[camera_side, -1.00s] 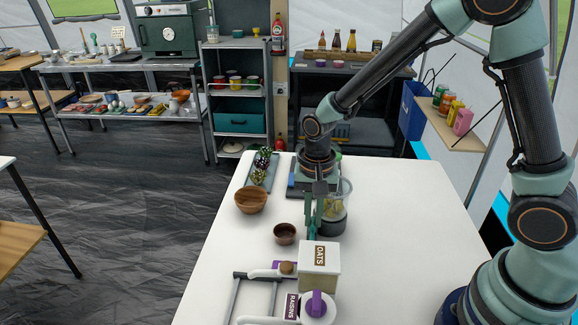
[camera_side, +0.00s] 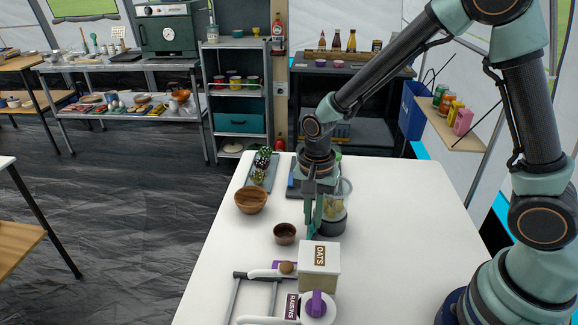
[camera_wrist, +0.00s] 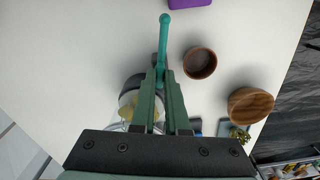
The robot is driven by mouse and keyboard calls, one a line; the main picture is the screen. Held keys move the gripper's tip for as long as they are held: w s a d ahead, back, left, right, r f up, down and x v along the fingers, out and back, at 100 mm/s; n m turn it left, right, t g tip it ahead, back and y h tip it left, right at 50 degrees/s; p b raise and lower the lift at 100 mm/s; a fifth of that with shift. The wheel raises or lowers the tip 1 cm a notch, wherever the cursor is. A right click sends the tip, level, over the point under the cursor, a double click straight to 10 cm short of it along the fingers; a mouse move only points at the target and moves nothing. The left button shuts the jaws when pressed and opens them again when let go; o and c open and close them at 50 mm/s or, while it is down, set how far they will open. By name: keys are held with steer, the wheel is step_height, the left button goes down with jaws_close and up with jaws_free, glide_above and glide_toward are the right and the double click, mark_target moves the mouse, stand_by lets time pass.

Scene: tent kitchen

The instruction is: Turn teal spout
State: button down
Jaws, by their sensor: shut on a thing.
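The teal spout (camera_wrist: 164,40) shows in the wrist view as a slim rod with a rounded end, pointing up the picture from between my fingertips. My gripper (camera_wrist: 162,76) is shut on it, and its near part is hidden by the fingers. In the side view my gripper (camera_side: 312,208) points down at the left of a clear jar (camera_side: 337,205) with yellowish contents and a dark base. The jar shows partly behind the fingers in the wrist view (camera_wrist: 128,104). The spout's joint with the jar is hidden.
A small brown bowl (camera_side: 285,234) and a larger wooden bowl (camera_side: 251,200) stand left of the jar. The oats box (camera_side: 319,268) and the raisins container (camera_side: 317,307) stand in front. A tray with small plants (camera_side: 262,172) lies behind. The white table's right side is clear.

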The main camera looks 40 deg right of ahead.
steer(key=m, duration=0.4)
steer(key=shift+m, duration=0.3)
steer(key=m, duration=0.3)
steer(key=shift+m, duration=0.4)
steer(key=m, duration=0.4)
steer(key=shift+d, duration=0.1)
steer(key=shift+m, duration=2.1)
steer(key=c, duration=0.9)
jaws_free()
